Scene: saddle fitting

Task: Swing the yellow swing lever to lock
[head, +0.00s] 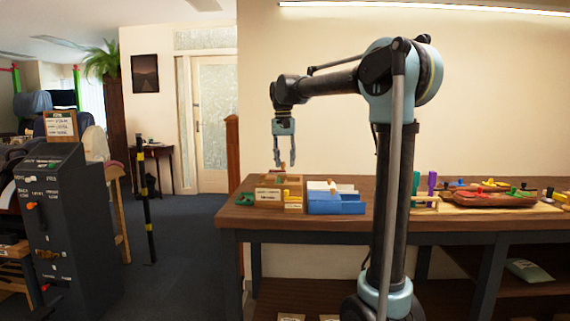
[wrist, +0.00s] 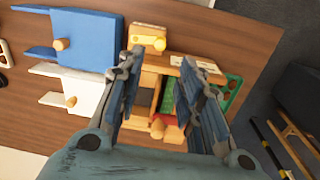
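My gripper (head: 284,162) points down above the wooden fixture (head: 268,197) on the bench. In the wrist view its two fingers (wrist: 163,70) are spread wide apart with nothing held between them. A yellow piece (head: 291,195), which looks like the lever, is at the fixture's right side. In the wrist view a yellow part with a round knob (wrist: 148,39) is beyond the fingertips. Between the fingers are a green insert (wrist: 167,92), a red part and a wooden peg (wrist: 157,128). The lever's exact angle cannot be told.
A blue box (head: 335,204) with a white part stands right of the fixture; blue and white pieces (wrist: 88,40) also show in the wrist view. A small green piece (head: 245,199) lies to its left. Several coloured parts sit farther right on the bench (head: 460,220).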

